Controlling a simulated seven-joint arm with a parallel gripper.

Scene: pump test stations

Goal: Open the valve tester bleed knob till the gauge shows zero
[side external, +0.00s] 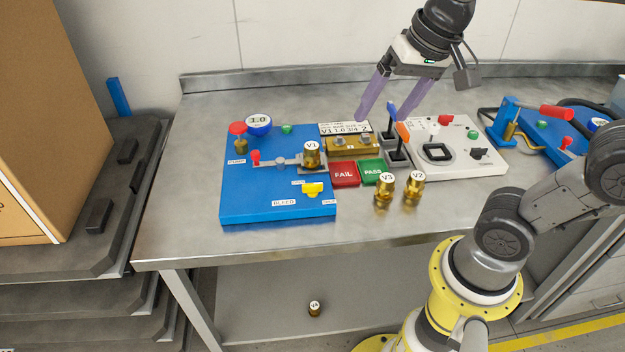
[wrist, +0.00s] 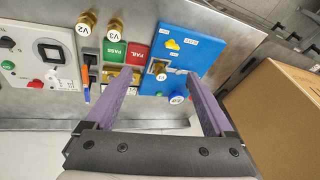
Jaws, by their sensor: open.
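The valve tester is a blue panel (side external: 250,195) on the left of the bench in the side view; it also shows in the wrist view (wrist: 208,42). Its yellow bleed knob (side external: 312,189) sits near the front edge, by the BLEED label; the knob shows in the wrist view (wrist: 172,44). The round gauge (side external: 258,122) at the back left reads about 1.0. A brass valve V1 (side external: 312,155) sits in the fixture on the panel. My gripper (side external: 391,115) is open and empty, above the back of the bench, right of the panel and apart from the knob.
Brass valves V3 (side external: 384,192) and V2 (side external: 414,190) stand right of the panel, near the FAIL (side external: 344,174) and PASS (side external: 373,171) pads. A white switch box (side external: 460,150) and a blue hand pump (side external: 507,120) are further right. Another valve (side external: 314,309) lies on the lower shelf.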

